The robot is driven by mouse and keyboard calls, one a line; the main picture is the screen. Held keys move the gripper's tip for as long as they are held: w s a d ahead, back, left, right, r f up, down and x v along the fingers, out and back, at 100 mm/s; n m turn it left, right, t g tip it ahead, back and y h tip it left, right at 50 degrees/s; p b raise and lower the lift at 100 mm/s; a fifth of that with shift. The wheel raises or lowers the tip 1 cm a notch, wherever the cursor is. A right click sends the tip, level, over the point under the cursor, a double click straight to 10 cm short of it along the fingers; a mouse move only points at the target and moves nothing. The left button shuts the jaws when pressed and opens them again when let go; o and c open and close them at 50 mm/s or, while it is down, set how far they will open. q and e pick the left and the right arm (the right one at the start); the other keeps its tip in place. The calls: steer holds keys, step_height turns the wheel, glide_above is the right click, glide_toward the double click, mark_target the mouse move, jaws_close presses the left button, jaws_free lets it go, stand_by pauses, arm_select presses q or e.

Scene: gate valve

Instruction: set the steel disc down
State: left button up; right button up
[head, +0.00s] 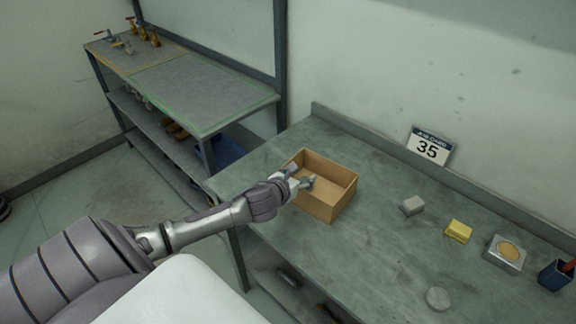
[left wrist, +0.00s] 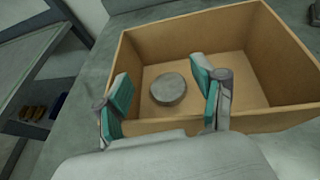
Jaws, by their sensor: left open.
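A grey steel disc (left wrist: 169,89) lies flat on the floor of an open wooden box (left wrist: 262,20), in the left wrist view. My left gripper (left wrist: 160,72) is open, its teal-padded fingers apart on either side of the disc in the picture, with gaps showing. In the head view my left gripper (head: 301,175) reaches over the near left wall of the wooden box (head: 330,204). The disc in the box cannot be made out in that view. A second grey round disc (head: 437,298) lies on the bench near its front edge. My right gripper is not in view.
The grey bench (head: 375,255) also holds a grey block (head: 412,205), a yellow block (head: 458,231), a square tin (head: 506,253) and a blue cup (head: 556,275). A shelf unit (head: 200,95) with brass valves stands at left.

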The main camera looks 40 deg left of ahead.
arm_select(q)
steer(key=v, duration=0.9)
steer(key=shift+r+b, duration=0.25)
steer(key=shift+b, duration=0.2)
steer(key=shift+w, duration=0.15)
